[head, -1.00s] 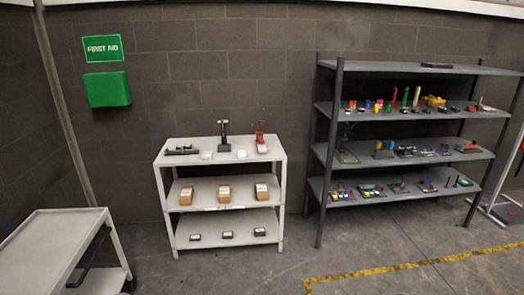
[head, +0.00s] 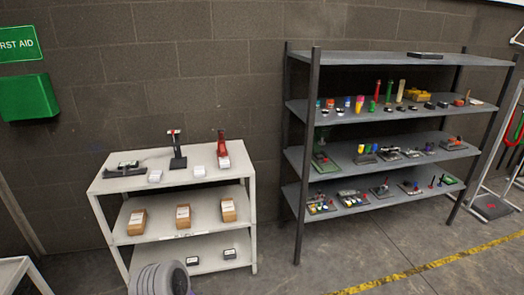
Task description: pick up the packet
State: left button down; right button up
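Several candidates for the packet are on the white shelf unit (head: 185,240), and I cannot tell which one is meant. Two small white packets, a left one (head: 155,176) and a right one (head: 199,171), lie on its top shelf. Three brown packets with white labels stand on its middle shelf: left (head: 137,222), middle (head: 183,217) and right (head: 228,210). Small dark boxes with white tops lie on the bottom shelf, one (head: 192,261) beside another (head: 230,254). Neither gripper shows; a grey rounded part at the bottom edge seems to be my arm and hides part of the bottom shelf.
A black stand (head: 177,150), a red device (head: 222,150) and a dark flat device (head: 125,170) share the top shelf. A tall grey rack (head: 400,60) with many small items stands right. A green first aid box (head: 28,97) hangs left. Floor ahead is open by a yellow line (head: 430,268).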

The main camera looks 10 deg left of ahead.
aim_at(224, 162)
jog(key=u, duration=0.4)
jog(key=i, duration=1.9)
jog(key=u, duration=0.85)
